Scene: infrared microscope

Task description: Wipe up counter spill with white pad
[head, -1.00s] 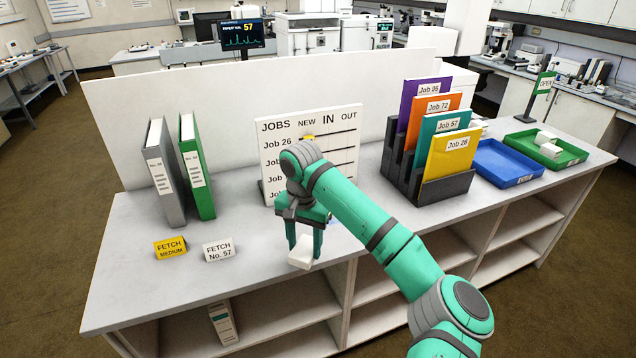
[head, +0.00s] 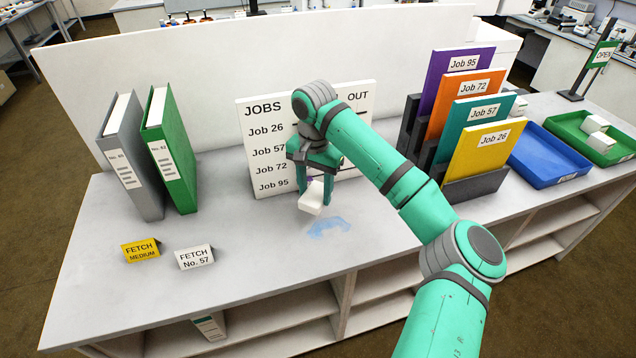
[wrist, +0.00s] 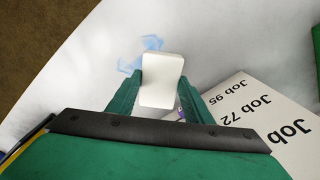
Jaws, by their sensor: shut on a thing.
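My gripper (head: 315,188) is shut on the white pad (head: 312,198), which hangs below the fingers, close to the counter (head: 260,262). A light blue spill (head: 328,227) lies on the counter, just in front of the pad and a little to its right in the head view. In the wrist view the pad (wrist: 161,80) sits between the green fingers (wrist: 160,98). The spill (wrist: 143,54) shows behind it, partly hidden. The pad seems to be above the counter; I cannot tell the exact gap.
The jobs board (head: 262,150) stands right behind my gripper. Binders (head: 170,155) and two fetch signs (head: 140,251) are on the left. A rack with job folders (head: 480,150), a blue tray (head: 550,160) and a green tray (head: 580,125) are on the right. The front middle counter is clear.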

